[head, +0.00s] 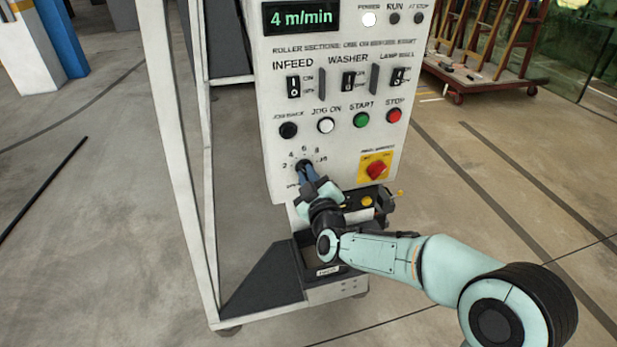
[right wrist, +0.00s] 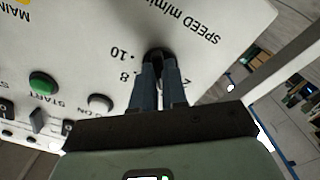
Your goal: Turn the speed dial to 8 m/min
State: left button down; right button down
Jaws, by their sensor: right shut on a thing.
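The speed dial (head: 303,165) is a small black knob low on the left of the white control panel (head: 335,125), ringed by speed numbers. The display (head: 300,17) above reads "4 m/min" in green. My right gripper (head: 306,176) is shut on the dial, its blue-grey fingers on either side of the knob. In the right wrist view the fingertips (right wrist: 160,66) close around the dark dial (right wrist: 158,54), beside the printed "10" and "8". The fingers hide part of the scale and the dial's pointer. My left gripper is not in view.
Black, white, green (head: 361,120) and red (head: 394,116) buttons sit above the dial. A red rotary switch on a yellow plate (head: 376,169) is to its right. A box with yellow buttons (head: 367,201) lies below, close to my right wrist. A white frame post (head: 178,150) stands left.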

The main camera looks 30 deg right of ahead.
pick_arm(q)
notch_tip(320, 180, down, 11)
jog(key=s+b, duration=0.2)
jog(key=b, duration=0.8)
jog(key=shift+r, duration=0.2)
pick_arm(e)
jog(key=m, duration=1.5)
pick_arm(q)
jog(key=shift+b, duration=0.3)
pick_arm(e)
jog(key=shift+m, duration=0.4)
jog(key=c, duration=1.2)
grip_release()
jog(key=shift+o, duration=0.2)
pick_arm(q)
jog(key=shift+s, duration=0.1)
pick_arm(e)
jog(key=v, duration=1.3)
jog(key=shift+s, duration=0.25)
